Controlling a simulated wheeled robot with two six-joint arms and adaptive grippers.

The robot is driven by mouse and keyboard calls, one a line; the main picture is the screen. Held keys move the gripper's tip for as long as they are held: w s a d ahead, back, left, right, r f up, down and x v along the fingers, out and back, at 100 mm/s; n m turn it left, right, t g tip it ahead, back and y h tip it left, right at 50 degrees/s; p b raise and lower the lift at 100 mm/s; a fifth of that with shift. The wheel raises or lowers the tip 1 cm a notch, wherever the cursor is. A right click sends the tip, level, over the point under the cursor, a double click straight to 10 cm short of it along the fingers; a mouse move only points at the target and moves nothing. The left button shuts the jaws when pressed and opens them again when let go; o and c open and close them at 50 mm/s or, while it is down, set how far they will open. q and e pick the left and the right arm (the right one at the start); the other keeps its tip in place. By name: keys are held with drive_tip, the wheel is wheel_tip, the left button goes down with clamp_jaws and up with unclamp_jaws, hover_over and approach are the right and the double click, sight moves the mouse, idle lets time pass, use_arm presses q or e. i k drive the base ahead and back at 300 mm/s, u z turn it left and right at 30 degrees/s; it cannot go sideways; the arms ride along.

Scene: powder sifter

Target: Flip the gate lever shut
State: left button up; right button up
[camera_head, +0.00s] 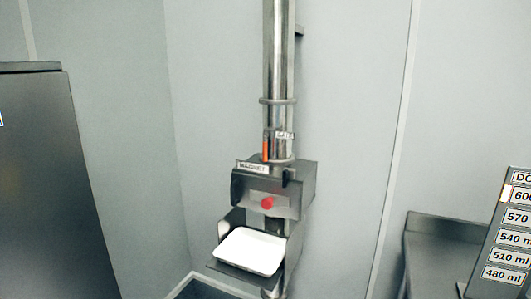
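The gate lever appears to be the small orange bar (265,150) on the shiny vertical pipe (278,60), upright beside a small label (285,135) whose text is hard to read. Just below it, the pipe enters a grey metal housing (307,181) labelled "MAGNET" (253,168). A red knob (267,203) sits on the front of the housing. A white tray (250,251) rests in the opening below. Neither of my grippers is in view.
A dark cabinet (50,190) stands at the left. At the right are a grey metal counter (440,228) and a tilted panel with volume labels (505,255). Pale walls stand behind, and the space around the pipe looks clear.

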sight(264, 142)
drive_tip(key=u, duration=0.4)
drive_tip(key=i, duration=0.9)
drive_tip(key=z, duration=0.45)
